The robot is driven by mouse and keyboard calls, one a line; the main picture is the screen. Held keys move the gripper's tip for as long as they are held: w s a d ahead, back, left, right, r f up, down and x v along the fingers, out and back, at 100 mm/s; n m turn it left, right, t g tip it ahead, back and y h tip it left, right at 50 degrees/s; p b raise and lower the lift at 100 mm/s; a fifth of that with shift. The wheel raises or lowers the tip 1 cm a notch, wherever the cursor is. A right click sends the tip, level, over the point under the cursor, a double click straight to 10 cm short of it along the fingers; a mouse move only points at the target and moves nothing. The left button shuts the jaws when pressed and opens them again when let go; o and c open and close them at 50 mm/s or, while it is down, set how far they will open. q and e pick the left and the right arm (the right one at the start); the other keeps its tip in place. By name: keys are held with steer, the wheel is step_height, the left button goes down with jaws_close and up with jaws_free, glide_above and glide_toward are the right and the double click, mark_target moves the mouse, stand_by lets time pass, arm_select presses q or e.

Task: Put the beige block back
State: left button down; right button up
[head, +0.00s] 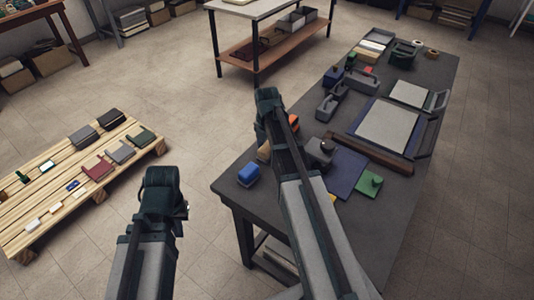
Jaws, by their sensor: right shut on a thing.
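The beige block (263,151) shows as a small pale patch at the left edge of the dark workbench (228,187), largely hidden behind my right arm. My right gripper (263,136) is at the beige block and shut on it; its fingers are mostly hidden by the arm. I cannot tell whether the block touches the bench top. My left gripper (165,190) is out over the floor between the pallet and the bench, away from the block. Its fingers are not clearly visible, and I see nothing held in it.
A blue block (249,174) sits near the bench corner. An orange item (293,122), a blue mat (346,170) and a green block (369,183) lie around my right arm. A wooden pallet (97,182) with covers and small blocks is at left. Floor between is clear.

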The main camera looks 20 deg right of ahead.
mark_target(267, 146)
steer(key=shift+r, duration=0.1)
steer(key=shift+f, duration=0.25)
steer(key=o, duration=1.2)
steer(key=shift+r, duration=0.1)
steer(key=shift+r, duration=0.15)
step_height(267, 146, up, 12)
steer(key=p, duration=1.2)
steer(key=s+a+m, duration=0.9)
steer(key=a+m, duration=0.1)
steer(key=a, duration=0.1)
steer(key=s+a+m+h, duration=0.1)
steer(key=s+a+m, duration=0.8)
steer(key=a, duration=0.3)
steer(key=shift+s+a+m, duration=0.15)
steer(key=shift+a+m, duration=0.15)
steer(key=shift+m, duration=0.3)
